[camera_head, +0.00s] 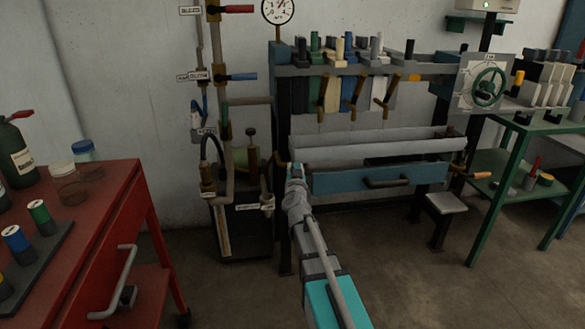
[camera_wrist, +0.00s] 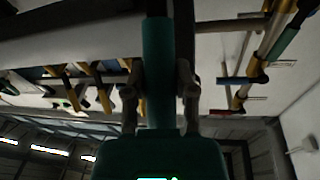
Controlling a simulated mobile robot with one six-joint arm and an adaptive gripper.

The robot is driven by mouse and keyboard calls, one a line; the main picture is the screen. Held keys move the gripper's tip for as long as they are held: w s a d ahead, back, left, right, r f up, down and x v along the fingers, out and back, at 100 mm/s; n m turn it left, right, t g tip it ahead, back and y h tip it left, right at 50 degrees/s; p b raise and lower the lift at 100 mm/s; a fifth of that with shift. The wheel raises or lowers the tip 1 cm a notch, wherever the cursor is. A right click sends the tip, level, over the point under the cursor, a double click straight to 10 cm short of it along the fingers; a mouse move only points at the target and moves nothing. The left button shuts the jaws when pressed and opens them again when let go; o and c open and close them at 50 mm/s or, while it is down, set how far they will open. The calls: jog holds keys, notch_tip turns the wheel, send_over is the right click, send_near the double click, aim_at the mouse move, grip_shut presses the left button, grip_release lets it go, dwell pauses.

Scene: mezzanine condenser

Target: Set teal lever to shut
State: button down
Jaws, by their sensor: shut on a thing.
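A teal bar, which I take to be the teal lever (camera_wrist: 158,60), runs upright in the wrist view between the two fingers of my gripper (camera_wrist: 159,90). The fingers close on it from both sides, and its lower end meets the teal gripper body in the picture. In the head view my gripper (camera_head: 296,172) is at the left end of the blue drawer front, beside the pipework. There the lever is mostly hidden by my gripper and arm, so its angle cannot be told.
Pipework left of my gripper carries a red lever (camera_head: 238,9), a blue lever (camera_head: 242,77) and a green lever (camera_head: 224,113). A rack with several hanging tools stands above the blue drawer (camera_head: 345,182). A red cabinet (camera_head: 115,190) is at left.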

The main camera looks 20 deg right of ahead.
jog(key=shift+c, duration=2)
grip_release()
jog(key=shift+c, duration=0.3)
